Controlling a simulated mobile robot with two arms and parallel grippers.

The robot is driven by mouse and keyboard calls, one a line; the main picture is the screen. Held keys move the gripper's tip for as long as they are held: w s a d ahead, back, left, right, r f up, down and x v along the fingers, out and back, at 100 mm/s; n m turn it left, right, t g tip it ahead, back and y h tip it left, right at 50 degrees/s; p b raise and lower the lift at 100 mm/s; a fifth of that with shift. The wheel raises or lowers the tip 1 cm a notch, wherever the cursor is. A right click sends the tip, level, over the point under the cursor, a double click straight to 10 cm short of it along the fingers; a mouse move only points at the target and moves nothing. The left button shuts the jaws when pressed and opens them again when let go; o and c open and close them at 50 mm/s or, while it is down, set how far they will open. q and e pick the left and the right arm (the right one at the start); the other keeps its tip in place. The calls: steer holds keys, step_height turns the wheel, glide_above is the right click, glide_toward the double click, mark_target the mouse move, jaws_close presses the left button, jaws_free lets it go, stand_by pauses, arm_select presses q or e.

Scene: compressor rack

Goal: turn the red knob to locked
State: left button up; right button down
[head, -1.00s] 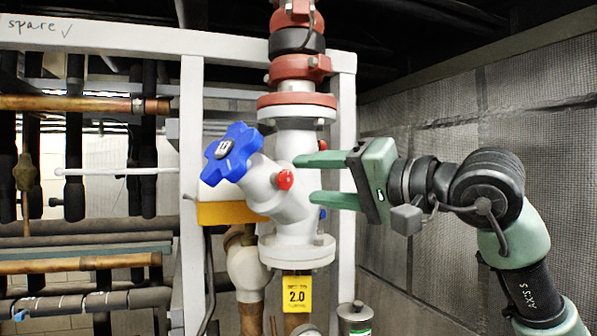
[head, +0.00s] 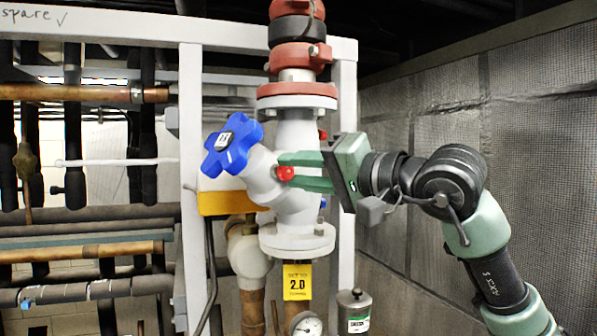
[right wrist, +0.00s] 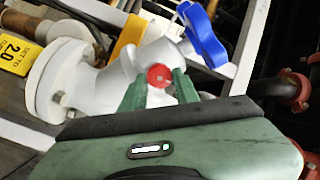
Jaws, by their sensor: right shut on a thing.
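The small red knob (head: 285,173) sits on the side of the white valve body (head: 297,208), below and right of the blue star-shaped handwheel (head: 232,144). My right gripper (head: 289,172) reaches in from the right with its green fingers closed around the knob. In the right wrist view the red knob (right wrist: 159,76) shows its round face between the two green fingertips (right wrist: 159,88). The blue handwheel (right wrist: 203,35) is just above and to the right there. Any marking for the knob's position cannot be made out. My left gripper is in neither view.
A yellow 2.0 tag (head: 297,282) hangs below the valve flange, with a gauge (head: 307,325) and a grey canister (head: 355,312) beneath. White frame posts (head: 191,190) flank the valve. A grey mesh wall (head: 440,130) stands at the right.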

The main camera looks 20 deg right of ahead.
steer(key=shift+f+m, duration=0.1)
steer(key=shift+m, duration=0.2)
steer(key=m+b, duration=0.2)
steer(key=m, duration=0.1)
steer(key=shift+f+m, duration=0.1)
steer(key=shift+m, duration=0.2)
steer(key=m+b, duration=0.2)
steer(key=m, duration=0.2)
steer(key=shift+m, duration=0.3)
steer(key=m+b, duration=0.2)
steer(key=m, duration=0.2)
steer(key=shift+f, duration=0.1)
steer(key=m+b, duration=0.1)
steer(key=m, duration=0.4)
steer(key=shift+a, duration=0.1)
steer(key=shift+b, duration=0.3)
steer(key=c, duration=1.1)
jaws_free()
steer(key=shift+o, duration=0.2)
